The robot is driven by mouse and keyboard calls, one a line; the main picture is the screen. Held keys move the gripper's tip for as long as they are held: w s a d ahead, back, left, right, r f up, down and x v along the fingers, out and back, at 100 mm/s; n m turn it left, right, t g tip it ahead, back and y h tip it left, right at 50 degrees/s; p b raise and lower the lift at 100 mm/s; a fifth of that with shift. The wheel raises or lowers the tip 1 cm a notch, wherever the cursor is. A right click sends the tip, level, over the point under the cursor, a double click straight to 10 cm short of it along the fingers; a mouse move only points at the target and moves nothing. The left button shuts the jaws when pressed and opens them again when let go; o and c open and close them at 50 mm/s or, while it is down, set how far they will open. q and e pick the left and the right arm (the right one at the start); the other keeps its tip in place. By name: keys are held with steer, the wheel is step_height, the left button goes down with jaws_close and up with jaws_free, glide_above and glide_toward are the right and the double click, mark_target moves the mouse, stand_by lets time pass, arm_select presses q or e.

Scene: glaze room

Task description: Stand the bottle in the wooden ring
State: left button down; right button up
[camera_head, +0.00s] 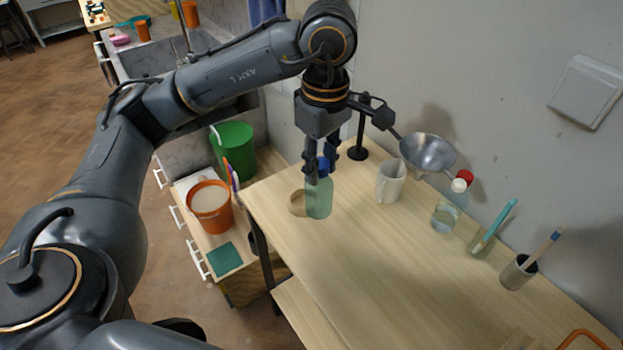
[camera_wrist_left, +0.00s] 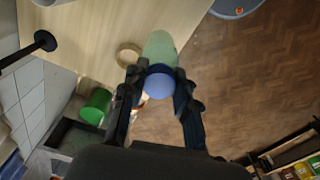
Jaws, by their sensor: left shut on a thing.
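The bottle (camera_head: 319,198) is pale green and translucent with a blue cap. My left gripper (camera_head: 322,168) is shut on it at the cap and holds it upright, near the far left end of the table. The wooden ring (camera_head: 297,203) lies on the table just left of the bottle, partly hidden behind it. In the left wrist view the blue cap sits between the fingers (camera_wrist_left: 160,88), the bottle (camera_wrist_left: 160,48) shows beyond it, and the ring (camera_wrist_left: 129,55) is beside it, apart. The ring looks empty. I cannot tell the bottle's exact height above the table. My right gripper is not in view.
A white mug (camera_head: 390,182), a metal funnel (camera_head: 427,152) on a black stand, a glass (camera_head: 445,217) and brush holders (camera_head: 518,272) line the table's wall side. An orange bucket (camera_head: 209,207) and a green bin (camera_head: 233,150) are left, off the table. The table's middle is clear.

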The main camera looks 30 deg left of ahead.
arm_select(q)
steer(key=w+a+f+p, duration=0.3)
steer(key=w+a+f, duration=0.5)
steer(key=f, duration=0.4)
steer(key=shift+a+f, duration=0.3)
steer(key=shift+a, duration=0.2)
steer(key=c, duration=1)
jaws_free()
steer(key=shift+r, duration=0.1)
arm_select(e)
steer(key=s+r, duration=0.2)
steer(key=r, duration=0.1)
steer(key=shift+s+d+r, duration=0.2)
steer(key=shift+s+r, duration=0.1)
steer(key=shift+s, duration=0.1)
arm_select(q)
steer(key=shift+p, duration=0.3)
